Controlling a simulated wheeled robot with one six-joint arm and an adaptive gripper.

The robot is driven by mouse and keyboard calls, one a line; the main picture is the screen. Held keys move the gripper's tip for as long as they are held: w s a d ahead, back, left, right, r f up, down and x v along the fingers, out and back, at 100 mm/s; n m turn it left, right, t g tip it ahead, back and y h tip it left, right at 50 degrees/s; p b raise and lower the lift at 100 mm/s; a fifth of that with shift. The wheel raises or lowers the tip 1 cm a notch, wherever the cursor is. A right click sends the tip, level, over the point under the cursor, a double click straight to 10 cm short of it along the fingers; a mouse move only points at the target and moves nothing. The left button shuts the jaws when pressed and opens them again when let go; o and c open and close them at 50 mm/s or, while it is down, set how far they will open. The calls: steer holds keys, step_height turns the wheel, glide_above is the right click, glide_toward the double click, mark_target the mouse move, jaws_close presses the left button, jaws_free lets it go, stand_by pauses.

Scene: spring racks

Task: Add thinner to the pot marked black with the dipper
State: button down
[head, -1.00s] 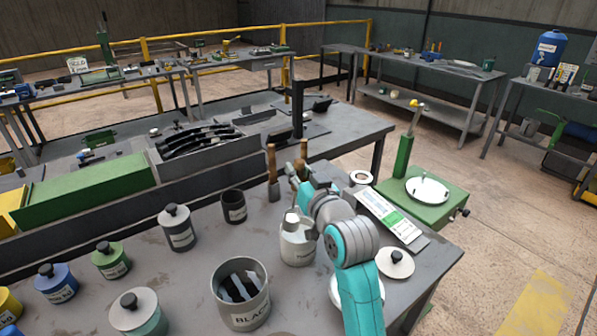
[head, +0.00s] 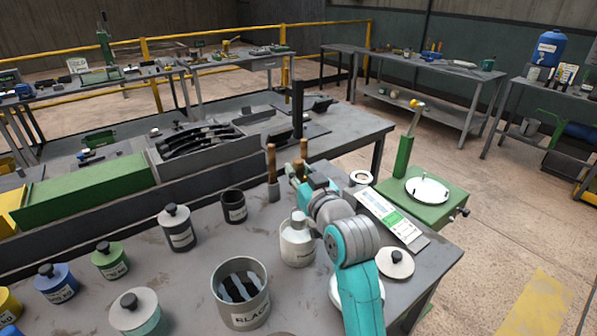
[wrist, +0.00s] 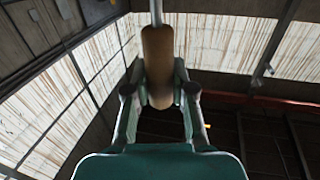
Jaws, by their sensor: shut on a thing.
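The pot marked BLACK (head: 241,308) stands open at the front of the near bench, with dark and pale patches inside. A pale bottle-shaped container (head: 297,248) stands to its right; its label is too small to read. My gripper (head: 303,180) is beyond this container, partly hidden by my own arm. In the wrist view my gripper (wrist: 160,98) is shut on a brown wooden handle (wrist: 158,65) with a thin metal rod, apparently the dipper. Its bowl is not visible. A brown handle (head: 303,149) rises by my gripper in the head view.
Another wooden-handled tool (head: 272,165) stands upright left of my gripper. A dark open cup (head: 233,206) and a lidded grey pot (head: 177,228) are further left. A loose lid (head: 396,263) and a printed card (head: 391,216) lie right of my arm.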

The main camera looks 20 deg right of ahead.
mark_target(298, 160)
steer(key=shift+r, duration=2)
